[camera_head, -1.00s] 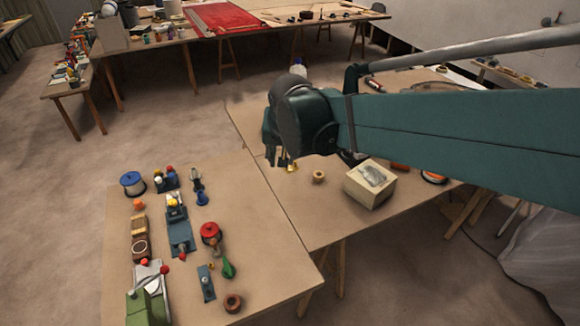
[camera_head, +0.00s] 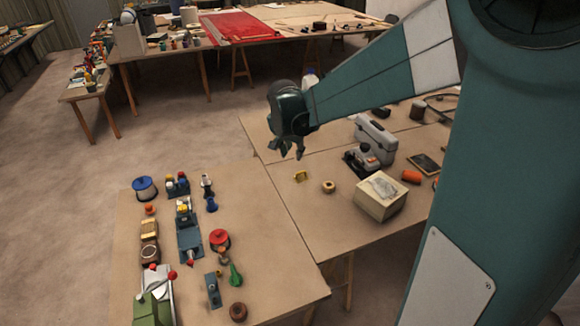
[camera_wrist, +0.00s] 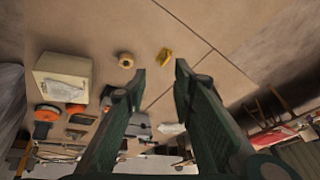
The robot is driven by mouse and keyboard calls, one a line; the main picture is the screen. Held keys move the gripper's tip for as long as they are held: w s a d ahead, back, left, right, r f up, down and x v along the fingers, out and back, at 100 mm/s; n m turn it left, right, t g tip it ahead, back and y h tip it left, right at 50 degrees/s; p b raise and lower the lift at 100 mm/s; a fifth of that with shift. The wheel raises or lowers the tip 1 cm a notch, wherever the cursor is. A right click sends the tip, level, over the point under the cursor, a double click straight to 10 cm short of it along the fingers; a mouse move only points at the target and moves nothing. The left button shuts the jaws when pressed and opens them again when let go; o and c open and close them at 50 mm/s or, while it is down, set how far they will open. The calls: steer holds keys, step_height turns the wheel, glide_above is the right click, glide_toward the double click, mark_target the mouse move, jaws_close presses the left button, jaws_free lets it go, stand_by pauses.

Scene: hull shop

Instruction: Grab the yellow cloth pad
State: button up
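A small folded-looking yellow piece, which looks like the yellow cloth pad (camera_head: 301,177), lies on the brown table near its left edge. In the wrist view the yellow pad (camera_wrist: 165,55) shows beyond the fingertips, roughly in line with the gap between them. My gripper (camera_head: 291,151) hangs above the table, a little behind and above the pad in the head view. In the wrist view the fingers of my gripper (camera_wrist: 160,72) are spread apart with nothing between them.
A tan ring-shaped roll (camera_head: 328,187) lies just right of the pad. A cream box (camera_head: 381,196) and a grey case (camera_head: 374,140) stand farther right. The left table (camera_head: 265,228) holds several tools and containers. Bare tabletop surrounds the pad.

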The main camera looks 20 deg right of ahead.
steer(key=w+d+f+m, duration=0.3)
steer(key=w+d+f, duration=0.1)
steer(key=w+f, duration=0.4)
steer(key=m+g+h, duration=0.2)
steer(key=m, duration=0.1)
glide_toward(303, 172)
steer(key=shift+w+d+f+m, duration=0.1)
steer(key=shift+d+f+m, duration=0.2)
steer(key=shift+f, duration=0.2)
steer(key=shift+f, duration=0.1)
steer(key=shift+x, duration=1.2)
steer(key=shift+b+x, duration=0.4)
steer(key=shift+x, duration=2.2)
steer(key=shift+w, duration=0.1)
steer(key=shift+c, duration=0.3)
